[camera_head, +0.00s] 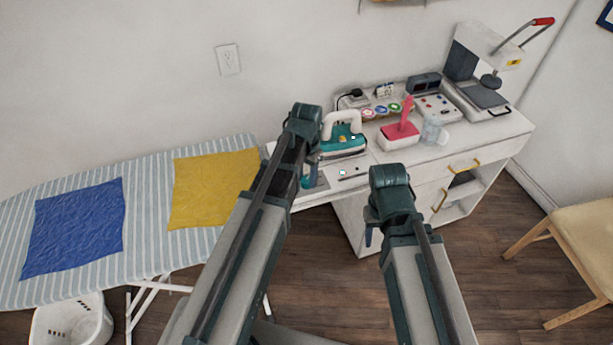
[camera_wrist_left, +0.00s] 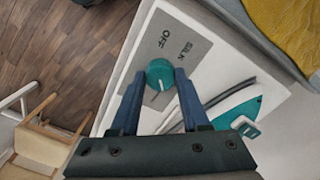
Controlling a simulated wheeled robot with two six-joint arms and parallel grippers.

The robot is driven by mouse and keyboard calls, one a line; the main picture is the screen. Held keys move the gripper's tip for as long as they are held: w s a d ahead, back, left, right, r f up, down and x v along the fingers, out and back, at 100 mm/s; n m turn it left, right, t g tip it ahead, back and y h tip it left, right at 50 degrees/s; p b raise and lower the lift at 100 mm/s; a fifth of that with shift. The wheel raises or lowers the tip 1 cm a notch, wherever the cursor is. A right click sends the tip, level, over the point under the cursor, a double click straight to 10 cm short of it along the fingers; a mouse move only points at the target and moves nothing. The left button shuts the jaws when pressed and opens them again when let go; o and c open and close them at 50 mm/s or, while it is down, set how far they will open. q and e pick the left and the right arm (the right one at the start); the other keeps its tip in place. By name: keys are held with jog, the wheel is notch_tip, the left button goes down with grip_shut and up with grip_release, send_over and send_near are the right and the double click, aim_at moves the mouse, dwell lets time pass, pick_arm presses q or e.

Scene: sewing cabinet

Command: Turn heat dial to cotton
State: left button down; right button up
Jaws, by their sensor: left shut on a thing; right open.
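The heat dial (camera_wrist_left: 160,73) is a teal knob with a white pointer line, on a grey plate (camera_wrist_left: 187,42) marked OFF and SILK. The pointer line faces down the left wrist view, toward my wrist, away from both words. I see no cotton label; the lower part of the plate is hidden behind my fingers. My left gripper (camera_wrist_left: 159,82) is shut on the dial, one blue finger on each side. In the head view the plate (camera_head: 321,182) is partly covered by my left arm. My right gripper (camera_head: 371,232) is open, low in front of the cabinet, mostly hidden.
A teal and white iron (camera_head: 342,146) stands on the white cabinet behind the plate. A red-handled box (camera_head: 399,136), a glass (camera_head: 434,133) and a heat press (camera_head: 482,80) are farther right. An ironing board (camera_head: 146,188) with blue and yellow cloths is left.

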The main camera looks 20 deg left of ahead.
aim_at(306, 180)
pick_arm(q)
jog(key=shift+m, duration=1)
jog(key=shift+c, duration=1.9)
grip_release()
notch_tip(306, 180, up, 14)
jog(key=p, duration=1.4)
jog(key=shift+f, duration=0.1)
